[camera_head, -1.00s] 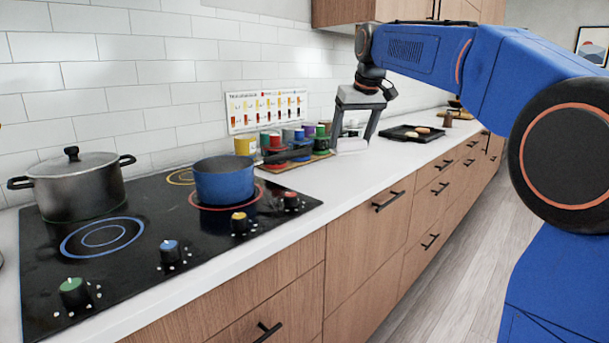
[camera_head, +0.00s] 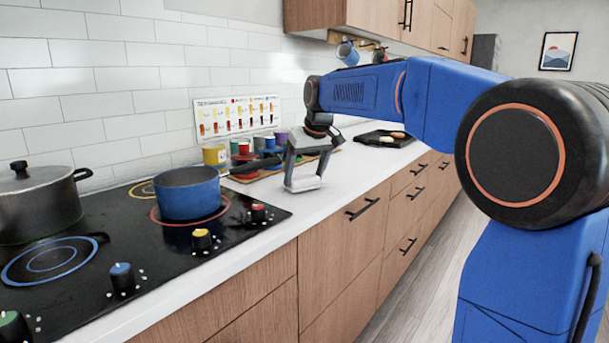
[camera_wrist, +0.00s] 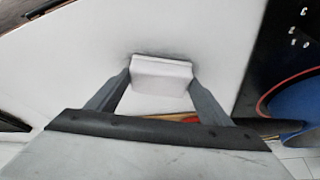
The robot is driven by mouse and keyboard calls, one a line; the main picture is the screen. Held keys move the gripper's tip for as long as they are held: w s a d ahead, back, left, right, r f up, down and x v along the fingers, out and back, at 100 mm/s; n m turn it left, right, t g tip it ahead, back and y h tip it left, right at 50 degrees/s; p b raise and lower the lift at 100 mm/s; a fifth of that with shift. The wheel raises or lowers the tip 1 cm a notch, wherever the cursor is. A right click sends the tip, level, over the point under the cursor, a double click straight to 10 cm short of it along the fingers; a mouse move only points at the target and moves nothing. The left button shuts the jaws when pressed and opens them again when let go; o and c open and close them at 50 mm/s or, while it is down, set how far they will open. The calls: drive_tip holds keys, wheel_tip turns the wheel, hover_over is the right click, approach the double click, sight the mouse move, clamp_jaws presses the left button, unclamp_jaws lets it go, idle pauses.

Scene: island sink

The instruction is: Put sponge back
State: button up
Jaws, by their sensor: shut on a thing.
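The sponge (camera_head: 303,184) looks like a pale, nearly white block. It is held between the two grey fingers of my gripper (camera_head: 305,174), low over the white counter to the right of the stove. In the wrist view the sponge (camera_wrist: 162,75) sits between the fingertips of my gripper (camera_wrist: 160,88), with soft shadow around it on the counter. I cannot tell whether its underside touches the counter. No sponge holder can be made out.
A blue pan (camera_head: 188,194) stands on the black stove (camera_head: 80,270) to the left, its dark handle reaching toward my gripper. Coloured cups (camera_head: 268,143) stand behind on a board. A black tray (camera_head: 383,139) lies farther along. Counter (camera_head: 350,165) right of my gripper is clear.

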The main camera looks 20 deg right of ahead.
drive_tip(key=o, duration=1)
drive_tip(key=shift+f, duration=0.15)
drive_tip(key=v, duration=1.1)
drive_tip(key=s+d+f+m, duration=0.1)
drive_tip(key=s+d+f, duration=0.1)
drive_tip(key=s+f, duration=0.8)
drive_tip(key=s+d+f, duration=0.2)
drive_tip(key=s+f, duration=0.8)
drive_tip(key=s, duration=0.5)
drive_tip(key=s+d+f+m+h, duration=0.1)
drive_tip(key=s+d+f, duration=0.1)
drive_tip(key=s+f, duration=0.7)
drive_tip(key=shift+s+f+m, duration=0.15)
drive_tip(key=shift+s+f, duration=0.05)
drive_tip(key=shift+s, duration=0.85)
drive_tip(key=shift+s+f+m, duration=0.15)
drive_tip(key=shift+s+f, duration=0.05)
drive_tip(key=shift+s, duration=0.8)
